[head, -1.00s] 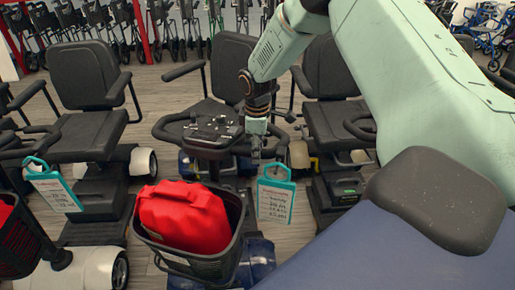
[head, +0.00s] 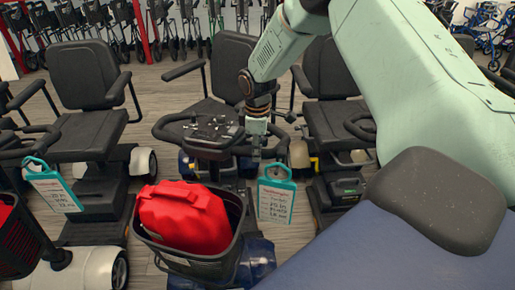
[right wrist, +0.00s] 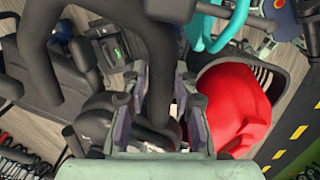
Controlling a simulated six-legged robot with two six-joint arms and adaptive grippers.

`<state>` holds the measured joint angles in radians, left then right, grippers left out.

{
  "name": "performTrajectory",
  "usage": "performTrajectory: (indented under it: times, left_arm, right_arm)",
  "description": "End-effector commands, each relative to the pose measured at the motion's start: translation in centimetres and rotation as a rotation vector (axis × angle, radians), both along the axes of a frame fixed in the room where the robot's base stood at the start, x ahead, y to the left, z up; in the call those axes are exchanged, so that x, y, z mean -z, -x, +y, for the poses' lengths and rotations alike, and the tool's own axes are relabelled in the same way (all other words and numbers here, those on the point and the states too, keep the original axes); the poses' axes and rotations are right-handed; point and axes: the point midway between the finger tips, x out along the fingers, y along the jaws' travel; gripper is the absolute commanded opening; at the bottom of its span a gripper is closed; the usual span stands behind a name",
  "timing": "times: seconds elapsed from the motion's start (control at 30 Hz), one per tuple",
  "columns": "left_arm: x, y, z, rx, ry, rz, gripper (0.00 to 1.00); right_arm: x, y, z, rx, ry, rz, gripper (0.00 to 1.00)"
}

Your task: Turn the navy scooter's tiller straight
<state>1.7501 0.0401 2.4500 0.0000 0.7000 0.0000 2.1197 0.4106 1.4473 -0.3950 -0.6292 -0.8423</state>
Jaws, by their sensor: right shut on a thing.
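The navy scooter (head: 258,262) stands in the middle of the head view, with its black seat behind the tiller (head: 205,133). The tiller's dark loop handlebar and control panel face the seat. A black basket (head: 240,215) on its front holds a red bag (head: 185,218). A teal-framed tag (head: 276,196) hangs to the right of the basket. My right gripper (head: 257,150) is at the right end of the handlebar. In the right wrist view my right gripper (right wrist: 162,112) is shut on the dark handlebar, with fingers on both sides. My left gripper is out of view.
A scooter with white wheels (head: 143,163) stands close on the left, with another teal tag (head: 52,185). Another scooter seat (head: 330,70) stands on the right, partly behind my arm. Walkers (head: 100,18) line the back. Little bare floor (head: 165,75) shows between scooters.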

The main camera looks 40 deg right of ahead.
Motion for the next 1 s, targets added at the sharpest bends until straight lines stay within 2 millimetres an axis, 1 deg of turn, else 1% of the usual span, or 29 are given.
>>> performTrajectory:
  times: [0.17,0.3,0.53,0.7,1.0]
  left_arm:
    - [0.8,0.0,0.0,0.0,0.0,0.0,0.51]
    - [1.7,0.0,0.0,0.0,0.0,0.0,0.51]
    - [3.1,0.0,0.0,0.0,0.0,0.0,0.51]
    - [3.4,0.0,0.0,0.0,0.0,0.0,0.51]
    - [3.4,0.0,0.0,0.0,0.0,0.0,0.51]
  right_arm:
    - [0.0,-1.5,-0.8,-0.083,0.007,-0.007,0.0]
    - [0.0,-3.1,-1.5,-0.181,0.009,-0.01,0.0]
    - [0.0,-5.5,-2.1,-0.33,0.01,-0.012,0.0]
    - [-0.2,-6.3,-2.2,-0.385,0.008,-0.013,0.0]
    - [-0.4,-6.5,-2.2,-0.392,0.007,-0.016,0.0]
